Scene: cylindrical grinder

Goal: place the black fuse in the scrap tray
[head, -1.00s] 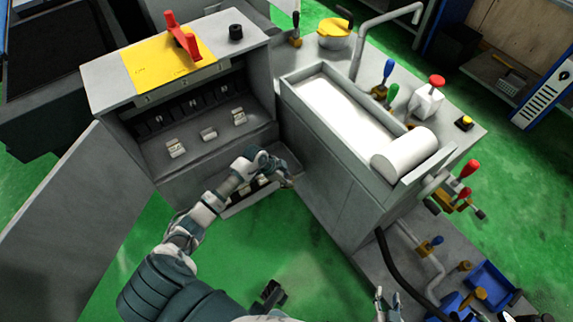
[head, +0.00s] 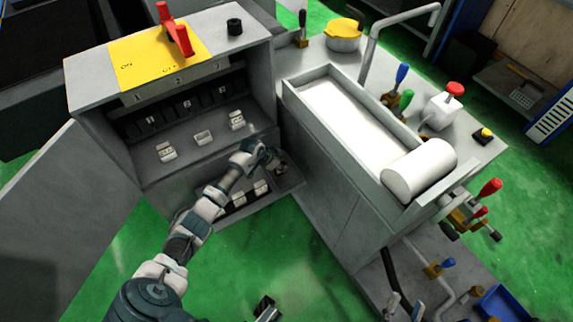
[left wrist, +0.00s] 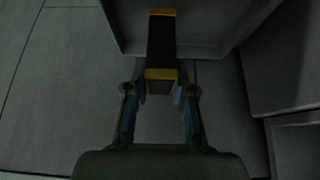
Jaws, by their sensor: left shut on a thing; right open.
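The black fuse (left wrist: 161,43) has yellow ends and shows in the left wrist view. My left gripper (left wrist: 160,92) is shut on its near end. The fuse points away from the fingers, with its far end over a grey walled tray (left wrist: 195,48). In the head view my left gripper (head: 281,166) is at the right end of the low grey tray (head: 296,186) below the cabinet; the fuse is small and dark there. I cannot tell the fuse's height above the tray floor.
The open cabinet (head: 200,80) above holds several white fuse pieces, with a red switch (head: 175,35) on top. The grinder body (head: 330,170) stands close on the right.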

